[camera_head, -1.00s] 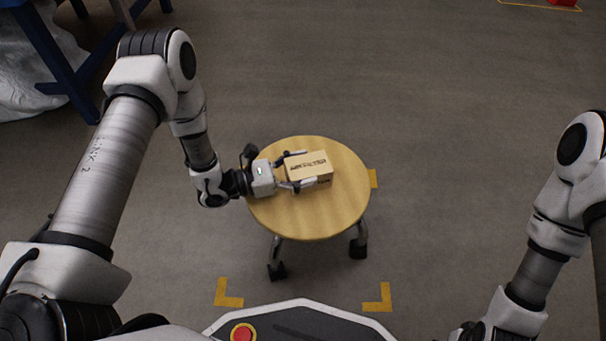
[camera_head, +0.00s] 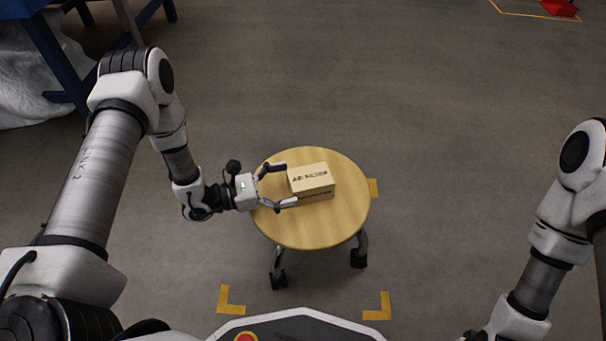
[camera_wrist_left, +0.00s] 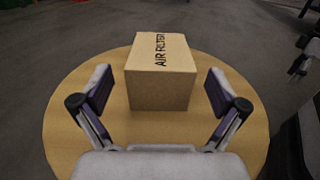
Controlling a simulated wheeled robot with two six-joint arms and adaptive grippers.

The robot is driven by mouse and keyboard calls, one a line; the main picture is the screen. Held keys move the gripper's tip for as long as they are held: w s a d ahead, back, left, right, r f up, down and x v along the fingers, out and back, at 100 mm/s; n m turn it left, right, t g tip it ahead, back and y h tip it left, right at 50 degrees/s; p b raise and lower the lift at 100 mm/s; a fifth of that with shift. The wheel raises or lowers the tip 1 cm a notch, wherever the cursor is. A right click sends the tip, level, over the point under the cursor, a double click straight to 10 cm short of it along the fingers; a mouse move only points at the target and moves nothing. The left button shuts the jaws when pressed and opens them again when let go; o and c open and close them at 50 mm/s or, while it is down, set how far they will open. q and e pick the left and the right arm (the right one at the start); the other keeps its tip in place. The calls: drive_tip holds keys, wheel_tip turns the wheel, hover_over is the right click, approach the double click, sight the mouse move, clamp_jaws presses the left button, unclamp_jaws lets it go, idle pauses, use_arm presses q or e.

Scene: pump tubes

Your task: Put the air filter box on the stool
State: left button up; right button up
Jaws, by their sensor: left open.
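The air filter box (camera_head: 312,181) is a tan carton with dark lettering on top. It rests on the round wooden top of the stool (camera_head: 340,220).
Yellow corner marks (camera_head: 232,300) lie on the floor around the stool. A blue-legged table (camera_head: 60,60) with pale sheeting is at the upper left. A red object (camera_head: 560,8) is at the far upper right. The floor beyond the stool is clear.

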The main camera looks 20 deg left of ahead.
use_arm(q)
drive_tip(key=p+v, duration=0.2)
drive_tip(key=v, duration=0.5)
drive_tip(key=shift+s+a+r, duration=0.1)
drive_tip(key=shift+s+a, duration=0.1)
drive_tip(key=shift+a, duration=0.05)
